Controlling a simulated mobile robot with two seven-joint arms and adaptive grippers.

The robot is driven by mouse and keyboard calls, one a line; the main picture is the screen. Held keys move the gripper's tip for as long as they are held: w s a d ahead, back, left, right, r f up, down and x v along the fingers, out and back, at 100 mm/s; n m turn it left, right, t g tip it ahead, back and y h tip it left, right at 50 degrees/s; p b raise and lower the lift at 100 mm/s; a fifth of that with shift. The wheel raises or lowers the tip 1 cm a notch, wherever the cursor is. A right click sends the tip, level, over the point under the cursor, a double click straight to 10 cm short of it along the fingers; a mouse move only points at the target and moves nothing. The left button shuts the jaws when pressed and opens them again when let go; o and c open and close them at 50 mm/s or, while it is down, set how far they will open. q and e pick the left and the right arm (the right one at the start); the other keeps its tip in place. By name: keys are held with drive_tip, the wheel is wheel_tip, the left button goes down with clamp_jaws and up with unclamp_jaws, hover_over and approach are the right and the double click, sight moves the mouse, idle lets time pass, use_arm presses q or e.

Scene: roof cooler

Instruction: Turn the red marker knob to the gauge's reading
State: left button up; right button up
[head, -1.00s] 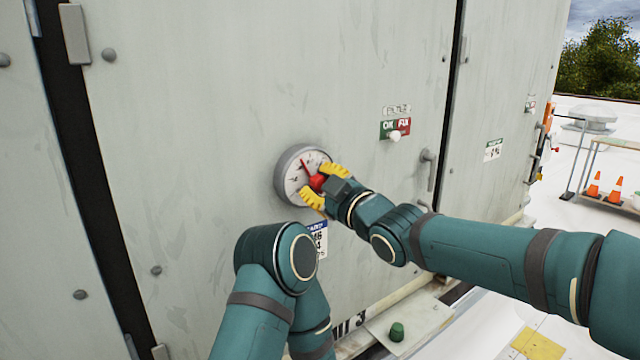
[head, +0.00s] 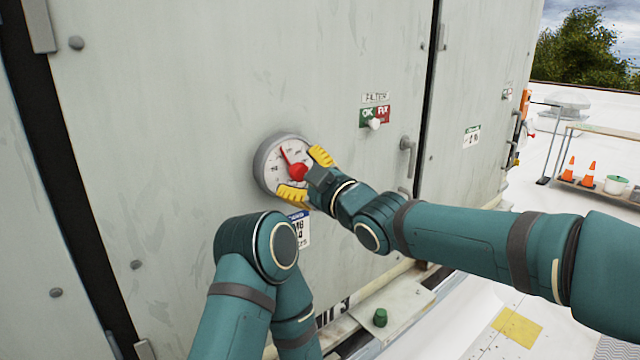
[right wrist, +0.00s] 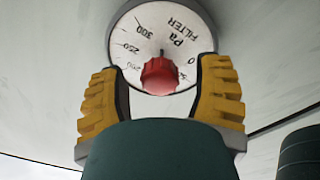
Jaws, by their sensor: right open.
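The round white gauge (head: 265,174) with a grey rim is on the pale metal panel. Its red marker knob (head: 298,173) stands out from the dial, with a thin red pointer slanting up and left. My right gripper (head: 304,174) is open, its yellow-padded fingers on either side of the knob. In the right wrist view the knob (right wrist: 159,77) is between the spread fingers, with space on both sides. There the dial (right wrist: 165,20) looks upside down, marked "Pa FILTER", and the knob hides part of it. I cannot tell the needle's exact reading. My left gripper is not in view.
A FILTER sign with green OK and red FIX (head: 374,116) and a white knob is right of the gauge. A door handle (head: 408,155) is further right. A ledge (head: 400,308) with a green knob (head: 380,317) juts out below.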

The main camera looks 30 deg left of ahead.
drive_tip(key=v, duration=1.1)
drive_tip(key=shift+s+d, duration=0.1)
drive_tip(key=shift+d, duration=0.05)
